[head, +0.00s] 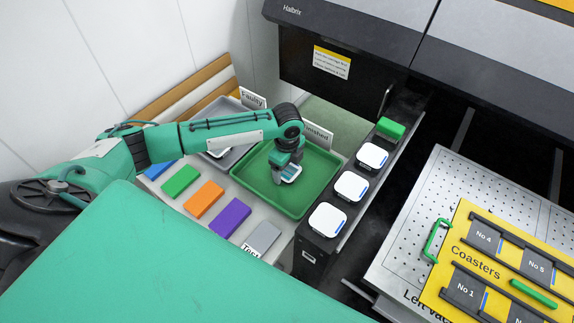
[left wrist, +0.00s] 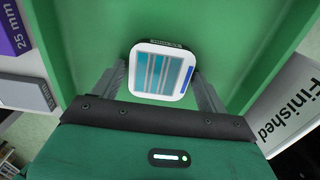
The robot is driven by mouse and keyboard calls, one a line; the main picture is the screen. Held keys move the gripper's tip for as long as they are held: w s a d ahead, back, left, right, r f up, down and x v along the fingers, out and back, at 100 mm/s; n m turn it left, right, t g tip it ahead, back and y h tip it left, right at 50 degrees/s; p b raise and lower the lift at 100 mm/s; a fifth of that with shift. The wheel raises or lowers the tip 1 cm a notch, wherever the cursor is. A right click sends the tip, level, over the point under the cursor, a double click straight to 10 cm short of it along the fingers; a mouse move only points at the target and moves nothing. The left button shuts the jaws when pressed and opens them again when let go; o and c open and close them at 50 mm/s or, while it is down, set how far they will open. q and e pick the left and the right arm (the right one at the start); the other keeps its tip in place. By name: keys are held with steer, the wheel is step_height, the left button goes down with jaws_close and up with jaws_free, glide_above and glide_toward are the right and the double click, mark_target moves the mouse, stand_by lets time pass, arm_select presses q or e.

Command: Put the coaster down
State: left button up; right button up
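The coaster (left wrist: 161,70) is a white rounded square with blue-teal stripes printed on its face and a blue mark at one edge. My left gripper (head: 287,172) reaches down into the green tray labelled Finished (head: 248,182). In the left wrist view the gripper's two fingers (left wrist: 161,82) sit against opposite edges of the coaster, shut on it. The coaster is low over the green tray floor; whether it touches the floor is hard to tell. In the head view the coaster (head: 291,174) is partly hidden by the gripper. My right gripper is not in view.
A grey tray (head: 232,103) stands behind the green one. Colored blocks, including orange (head: 203,199) and purple (head: 230,217), lie along its near side. Several white coasters, one in the middle (head: 351,187), sit on a black rail at right. A yellow coaster board (head: 483,265) lies farther right.

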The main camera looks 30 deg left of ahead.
mark_target(287, 170)
arm_select(q)
steer(key=shift+o, duration=0.9)
steer(key=shift+r, duration=0.1)
steer(key=shift+r, duration=0.2)
step_height(287, 170, up, 12)
steer(key=b, duration=0.1)
steer(key=shift+f, duration=0.1)
